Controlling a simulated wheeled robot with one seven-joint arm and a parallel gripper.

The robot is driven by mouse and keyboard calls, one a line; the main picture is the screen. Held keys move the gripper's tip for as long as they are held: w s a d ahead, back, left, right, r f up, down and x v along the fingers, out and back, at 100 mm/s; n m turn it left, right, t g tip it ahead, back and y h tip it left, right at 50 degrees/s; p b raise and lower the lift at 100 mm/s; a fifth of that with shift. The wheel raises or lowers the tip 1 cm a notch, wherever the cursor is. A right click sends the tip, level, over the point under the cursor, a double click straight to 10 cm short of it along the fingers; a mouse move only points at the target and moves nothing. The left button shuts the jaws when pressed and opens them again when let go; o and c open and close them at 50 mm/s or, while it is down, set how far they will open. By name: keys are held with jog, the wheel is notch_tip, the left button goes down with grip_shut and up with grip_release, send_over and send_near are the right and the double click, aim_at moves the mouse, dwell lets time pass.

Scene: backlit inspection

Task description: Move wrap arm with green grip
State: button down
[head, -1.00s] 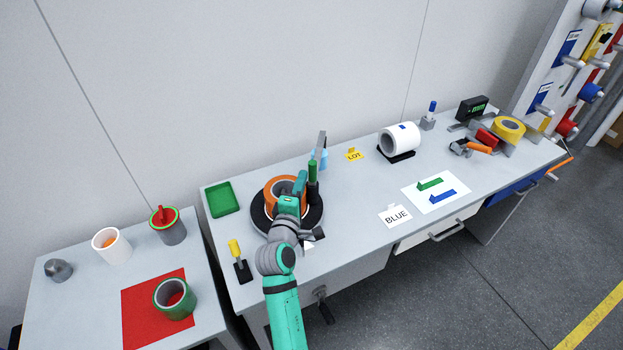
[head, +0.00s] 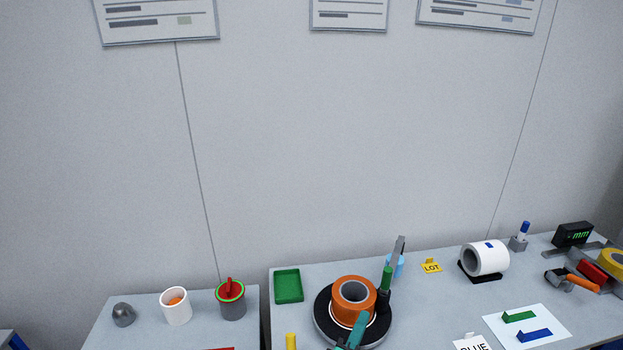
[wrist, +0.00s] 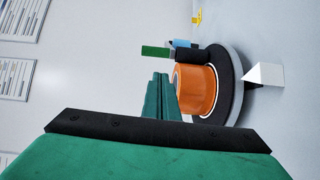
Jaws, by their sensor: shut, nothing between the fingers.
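The wrap arm's green grip (head: 387,278) stands upright at the right side of the black turntable (head: 322,318), on a dark post. An orange roll (head: 354,300) sits on the turntable. In the wrist view the green grip (wrist: 156,52) and dark post show beyond the fingers, beside the orange roll (wrist: 196,90). My gripper (head: 362,319) is at the front of the orange roll in the head view, apart from the green grip. In the wrist view its fingers (wrist: 161,78) are together and empty. The lower part of the wrap arm is hidden.
A green tray (head: 289,286) lies left of the turntable. A light-blue item (head: 397,266) stands behind the grip. A yellow LOT tag (head: 431,266) and a white roll (head: 487,257) are to the right. A white card with green and blue pieces (head: 500,329) lies at front right.

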jog(key=s+a+f+y, duration=0.1)
jog(key=s+a+f, duration=0.1)
jog(key=f, duration=0.1)
jog(key=s+a+f+y, duration=0.1)
jog(key=s+a+f, duration=0.1)
jog(key=s+f, duration=0.1)
jog(key=s+a+f+m+y, duration=0.1)
jog(key=s+f, duration=0.2)
jog(key=shift+s+a+y, duration=0.25)
jog(key=shift+a+y, duration=0.05)
jog(key=shift+a, duration=0.1)
jog(key=s+a+f+m+y, duration=0.3)
jog(key=s+a+f, duration=0.15)
jog(key=s, duration=0.55)
jog(key=s+a+r+m+y, duration=0.1)
jog(key=s+a+m, duration=0.1)
jog(key=s, duration=0.8)
jog(key=s+a+r+m+y, duration=0.1)
jog(key=s+m, duration=0.4)
jog(key=s, duration=0.5)
jog(key=shift+a+r, duration=0.45)
jog(key=c, duration=2.3)
grip_release()
jog(key=shift+s+r+m, duration=0.2)
jog(key=shift+s+m, duration=0.1)
jog(key=shift+s, duration=0.1)
jog(key=o, duration=0.5)
jog(key=shift+o, duration=0.2)
